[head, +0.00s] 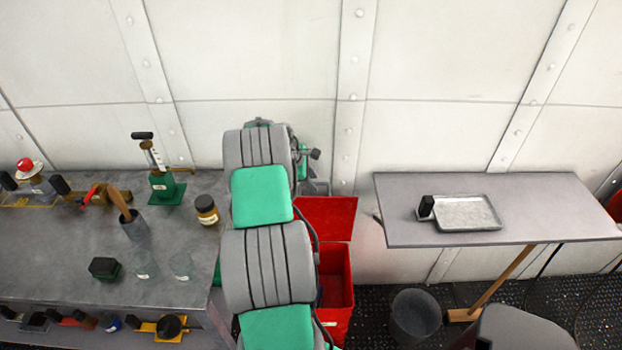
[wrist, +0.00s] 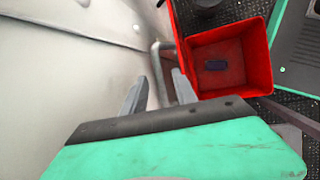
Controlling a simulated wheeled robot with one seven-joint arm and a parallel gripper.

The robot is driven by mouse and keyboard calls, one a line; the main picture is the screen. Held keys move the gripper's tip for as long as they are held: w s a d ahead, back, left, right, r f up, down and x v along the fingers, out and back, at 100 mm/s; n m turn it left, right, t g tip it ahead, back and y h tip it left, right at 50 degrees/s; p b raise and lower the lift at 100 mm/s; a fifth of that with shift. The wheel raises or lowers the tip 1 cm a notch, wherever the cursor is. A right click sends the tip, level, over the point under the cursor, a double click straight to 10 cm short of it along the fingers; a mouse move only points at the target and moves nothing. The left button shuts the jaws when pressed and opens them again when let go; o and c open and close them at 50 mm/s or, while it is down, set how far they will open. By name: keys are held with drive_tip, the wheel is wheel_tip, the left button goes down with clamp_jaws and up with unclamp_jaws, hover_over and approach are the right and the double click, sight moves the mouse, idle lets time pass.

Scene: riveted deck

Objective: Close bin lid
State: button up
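The red bin (head: 336,292) stands on the floor between the workbench and the side table, partly hidden by my arm. Its red lid (head: 327,217) is raised at the back of the bin, near the wall. In the wrist view the bin (wrist: 247,58) is open, with a small dark block (wrist: 216,65) on its floor. A thin red edge beside it appears to be the lid. My gripper (wrist: 158,92) is open beside the wall, left of the bin. A bent grey bar (wrist: 161,62) shows between its fingers; I cannot tell whether they touch it.
A grey workbench (head: 60,255) with tools, jars and glasses is at the left. A side table (head: 560,210) with a metal tray (head: 467,213) is at the right. A dark bucket (head: 415,315) stands on the floor right of the bin. The wall is close to my gripper.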

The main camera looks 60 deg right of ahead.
clamp_jaws()
idle(0.3)
idle(1.1)
